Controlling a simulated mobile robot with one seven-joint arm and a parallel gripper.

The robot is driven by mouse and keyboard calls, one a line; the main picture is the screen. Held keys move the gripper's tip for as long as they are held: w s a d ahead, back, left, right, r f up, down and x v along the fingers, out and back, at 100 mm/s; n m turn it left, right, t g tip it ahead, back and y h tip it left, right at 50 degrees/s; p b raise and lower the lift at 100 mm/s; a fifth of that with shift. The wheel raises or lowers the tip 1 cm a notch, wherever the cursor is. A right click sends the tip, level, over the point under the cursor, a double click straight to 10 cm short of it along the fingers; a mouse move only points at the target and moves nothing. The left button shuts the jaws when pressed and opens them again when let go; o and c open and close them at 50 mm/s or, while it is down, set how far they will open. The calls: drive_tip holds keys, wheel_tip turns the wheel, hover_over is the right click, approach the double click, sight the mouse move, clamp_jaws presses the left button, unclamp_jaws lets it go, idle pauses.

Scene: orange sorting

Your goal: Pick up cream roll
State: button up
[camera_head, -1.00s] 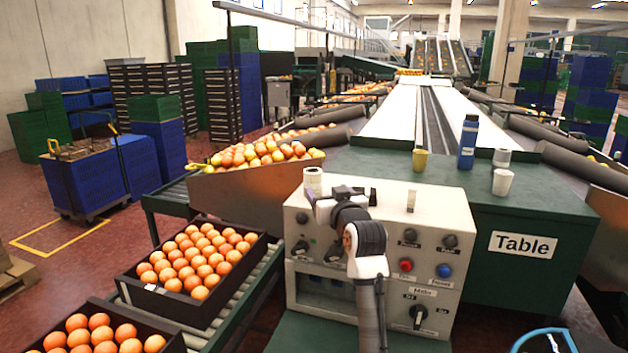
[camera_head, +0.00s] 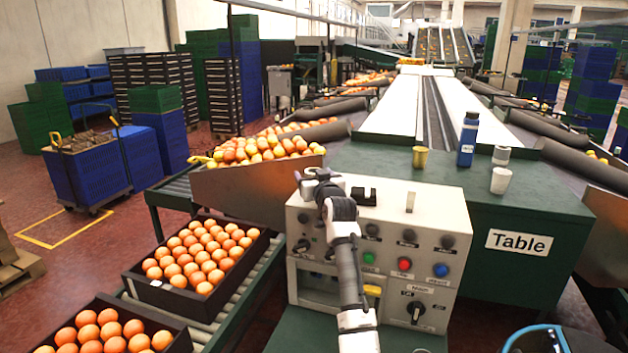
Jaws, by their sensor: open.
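My gripper (camera_head: 312,178) is open at the top left of the white control box (camera_head: 385,215). It is over the spot where a small cream roll stood in the earlier view. The roll is now mostly or fully hidden behind my gripper and wrist, and I cannot tell whether it lies between the fingers. My arm reaches up in front of the control box and covers part of its face.
A black block (camera_head: 363,195) and a small pale upright piece (camera_head: 410,202) are on the box. A yellow cup (camera_head: 420,157), blue bottle (camera_head: 468,139), greyish roll (camera_head: 501,155) and white cup (camera_head: 501,180) stand on the green table (camera_head: 450,205). Orange crates (camera_head: 262,246) lie left.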

drive_tip(key=shift+w, duration=0.2)
drive_tip(key=shift+c, duration=0.4)
drive_tip(key=c, duration=1)
